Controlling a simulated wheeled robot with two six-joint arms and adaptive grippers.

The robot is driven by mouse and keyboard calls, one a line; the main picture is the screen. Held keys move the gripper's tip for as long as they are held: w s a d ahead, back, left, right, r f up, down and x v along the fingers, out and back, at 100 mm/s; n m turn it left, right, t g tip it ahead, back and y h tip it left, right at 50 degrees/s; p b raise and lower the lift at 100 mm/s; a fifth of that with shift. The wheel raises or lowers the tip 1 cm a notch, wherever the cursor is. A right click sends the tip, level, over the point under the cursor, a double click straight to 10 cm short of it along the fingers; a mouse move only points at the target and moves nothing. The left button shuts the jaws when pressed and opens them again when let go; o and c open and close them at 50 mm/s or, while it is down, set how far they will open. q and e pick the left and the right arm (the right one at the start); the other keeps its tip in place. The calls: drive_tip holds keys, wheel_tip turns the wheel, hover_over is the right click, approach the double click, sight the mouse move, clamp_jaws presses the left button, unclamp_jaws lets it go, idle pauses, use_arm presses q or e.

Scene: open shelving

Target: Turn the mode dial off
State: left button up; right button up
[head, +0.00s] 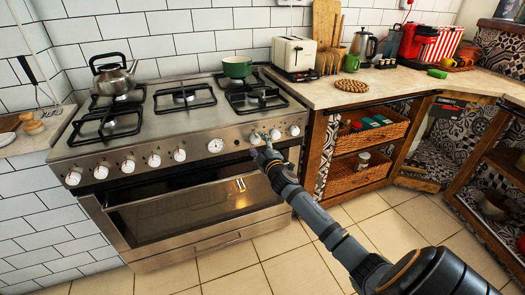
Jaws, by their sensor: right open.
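A steel stove (190,160) stands against the tiled wall, with a row of round white dials along its front panel. A larger white dial with a marked face (215,145) sits near the middle. To its right are three more white dials, a left one (255,138), a middle one (275,134) and a right one (294,130). I cannot tell which is the mode dial, and their settings are too small to read. My right gripper (262,152) is open at the panel, just below the left and middle of those three. Contact is not clear. My left gripper is not in view.
The oven door handle (165,195) sticks out below the panel. A kettle (113,77) and a green pot (237,67) stand on the hob. A wooden counter (335,92) with a toaster (293,55) adjoins on the right. The tiled floor in front is clear.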

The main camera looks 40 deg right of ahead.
drive_tip(key=v, duration=1.1)
drive_tip(key=s+d+f+m+g+h, duration=0.1)
drive_tip(key=s+d+f+m+g, duration=0.1)
drive_tip(key=f, duration=0.5)
drive_tip(key=s+d+f+m+g, duration=0.1)
drive_tip(key=s+f+m+g, duration=0.1)
drive_tip(key=f, duration=0.6)
drive_tip(key=s+a+f+m+g+y, duration=0.1)
drive_tip(key=s+a+f+m+g, duration=0.2)
drive_tip(key=s+f, duration=0.7)
drive_tip(key=s+a+f+m+g+y, duration=0.15)
drive_tip(key=s+f+g, duration=0.35)
drive_tip(key=f, duration=0.8)
drive_tip(key=s+a+f+g+y, duration=0.2)
drive_tip(key=s+a+f+g, duration=0.2)
drive_tip(key=s+a+f, duration=0.65)
use_arm(q)
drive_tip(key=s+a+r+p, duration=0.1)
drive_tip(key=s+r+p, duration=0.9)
drive_tip(key=p, duration=1.1)
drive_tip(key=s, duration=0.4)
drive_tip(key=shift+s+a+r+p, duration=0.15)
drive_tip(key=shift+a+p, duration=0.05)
drive_tip(key=shift+p, duration=0.1)
use_arm(e)
drive_tip(key=s+r, duration=1.1)
drive_tip(key=s, duration=0.5)
drive_tip(key=shift+d, duration=0.45)
